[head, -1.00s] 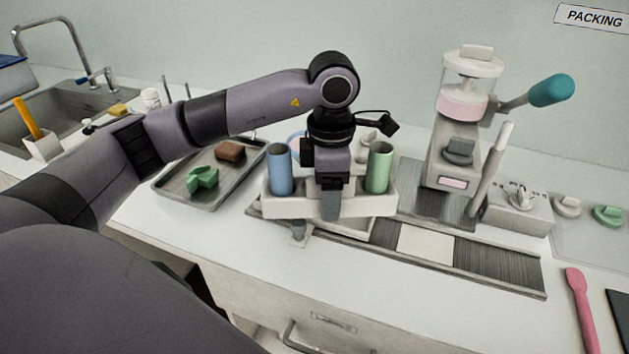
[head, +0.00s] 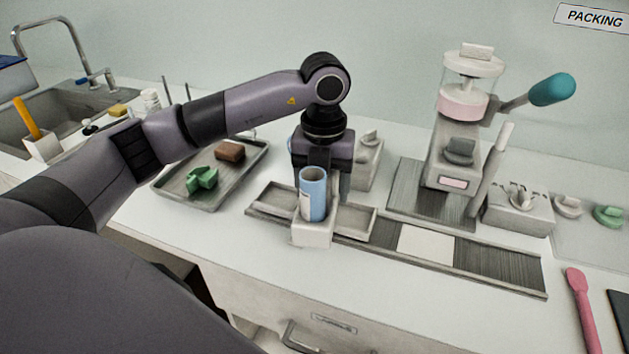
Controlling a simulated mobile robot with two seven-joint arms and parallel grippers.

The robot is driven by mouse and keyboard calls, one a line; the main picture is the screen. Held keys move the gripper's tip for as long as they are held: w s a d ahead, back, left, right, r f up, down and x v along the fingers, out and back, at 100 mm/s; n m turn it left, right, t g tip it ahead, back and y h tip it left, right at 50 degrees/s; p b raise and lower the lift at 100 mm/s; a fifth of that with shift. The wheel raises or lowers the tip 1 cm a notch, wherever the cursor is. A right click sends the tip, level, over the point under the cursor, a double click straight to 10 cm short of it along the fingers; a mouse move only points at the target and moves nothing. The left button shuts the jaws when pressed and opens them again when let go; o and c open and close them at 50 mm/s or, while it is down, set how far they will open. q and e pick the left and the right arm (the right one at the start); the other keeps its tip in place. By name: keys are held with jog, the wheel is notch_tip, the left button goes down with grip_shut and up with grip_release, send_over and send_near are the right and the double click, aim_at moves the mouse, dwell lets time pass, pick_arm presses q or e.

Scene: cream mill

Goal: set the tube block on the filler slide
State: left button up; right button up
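The tube block (head: 311,236) is a pale block seen end-on, with a blue tube (head: 313,196) standing upright at its near end. The green tube is hidden behind my gripper and the blue tube. My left gripper (head: 322,180) points down and is shut on the block, though its fingertips are partly hidden. The block is over the shallow tray at the left end of the filler slide (head: 496,269), lying crosswise to the slide. I cannot tell whether it touches the tray. My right gripper is not in view.
The filler machine (head: 458,150) with a teal lever stands behind the slide. A metal tray (head: 206,200) with a green piece and a brown block lies to the left. A pink spatula (head: 581,308) lies at the right. The front counter is clear.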

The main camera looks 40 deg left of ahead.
pick_arm(q)
jog(key=n, duration=0.4)
jog(key=shift+w+a+f+n, duration=0.15)
jog(key=shift+w+a+n, duration=0.1)
jog(key=shift+a+n, duration=0.15)
jog(key=n, duration=0.3)
jog(key=shift+w+a+f+n, duration=0.15)
jog(key=shift+a+n, duration=0.15)
jog(key=n, duration=0.4)
jog(key=shift+w+a+f, duration=0.2)
jog(key=shift+a, duration=0.15)
jog(key=n, duration=0.3)
jog(key=shift+w+a+f, duration=0.1)
jog(key=shift+a+f, duration=0.1)
jog(key=shift+a, duration=0.1)
jog(key=shift+f+n+b, duration=0.3)
jog(key=shift+f+b, duration=0.25)
jog(key=shift+b, duration=0.1)
jog(key=shift+f, duration=0.7)
jog(key=shift+r, duration=0.1)
